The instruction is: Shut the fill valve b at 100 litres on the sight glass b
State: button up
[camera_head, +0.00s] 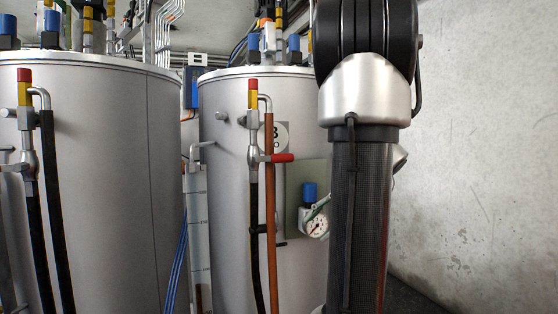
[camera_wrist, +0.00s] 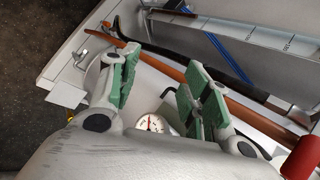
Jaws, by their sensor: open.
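A valve with a red handle (camera_head: 282,158) sits on the vertical pipe at the front of tank B (camera_head: 228,180). The handle points right, crosswise to the pipe; I take it for fill valve b. A red handle (camera_wrist: 302,160) also shows at the lower right of the wrist view. A pale upright scale strip (camera_head: 198,225), probably sight glass b, stands between the tanks. Its marks are too small to read surely, and something brown shows near its bottom. My gripper (camera_wrist: 160,88) is open with green pads, nothing between them, apart from the red handle. My arm hides it in the head view.
A brown hose (camera_head: 271,215) and a dark hose run down tank B. A round gauge (camera_head: 316,224) with a blue cap stands to their right; a gauge (camera_wrist: 152,124) also shows below my fingers. Another tank (camera_head: 100,180) stands left. A concrete wall (camera_head: 480,150) is right.

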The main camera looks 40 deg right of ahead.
jog(key=w+d+r+m+t+y, duration=0.1)
jog(key=w+d+r+m+t, duration=0.1)
jog(key=w+d+r+t, duration=0.35)
jog(key=n+t+y, duration=0.2)
send_near(288, 157)
jog(key=w, duration=0.1)
jog(key=w+f, duration=0.1)
jog(key=w+a, duration=0.1)
jog(key=shift+w+f, duration=0.15)
jog(key=shift+w, duration=0.25)
jog(key=shift+y, duration=0.5)
jog(key=x, duration=0.6)
jog(key=shift+w+a, duration=0.2)
jog(key=shift+a, duration=0.3)
jog(key=shift+w+a, duration=0.25)
jog(key=shift+w, duration=0.25)
jog(key=shift+c, duration=0.2)
grip_shut()
